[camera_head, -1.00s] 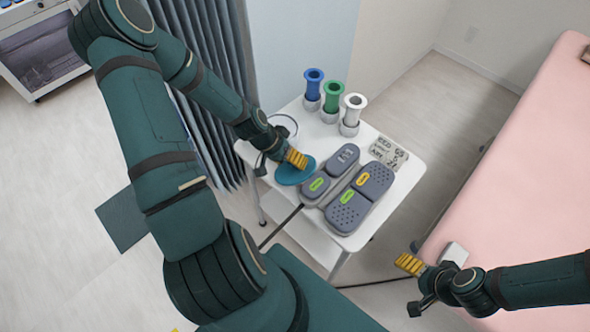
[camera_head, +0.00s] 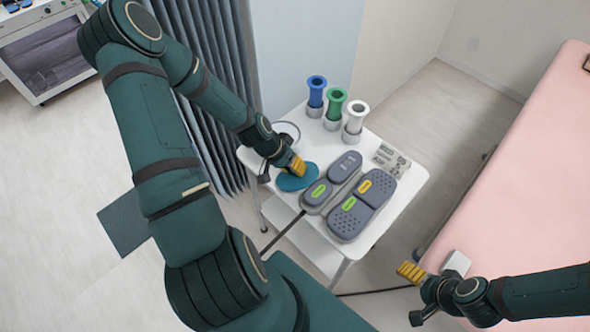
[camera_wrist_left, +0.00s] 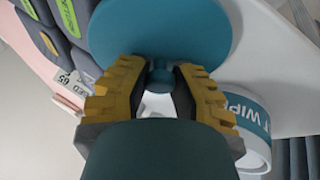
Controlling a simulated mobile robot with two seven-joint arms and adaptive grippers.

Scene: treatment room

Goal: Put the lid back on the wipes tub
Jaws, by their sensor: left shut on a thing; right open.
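The teal round lid (camera_head: 297,178) is at the left part of the white table, under my left gripper (camera_head: 297,165). In the left wrist view my left gripper (camera_wrist_left: 160,75) is shut on the knob of the lid (camera_wrist_left: 185,25). The wipes tub (camera_head: 287,128) is white and stands beside the lid near the table's back left corner, mostly hidden behind my left arm. In the left wrist view the tub (camera_wrist_left: 252,110) shows its white rim and "WIPE" lettering at the right. My right gripper (camera_head: 411,272) is open and empty, beside the pink bed.
A pink bed (camera_head: 530,190) is at right, a grey curtain (camera_head: 225,75) at left.

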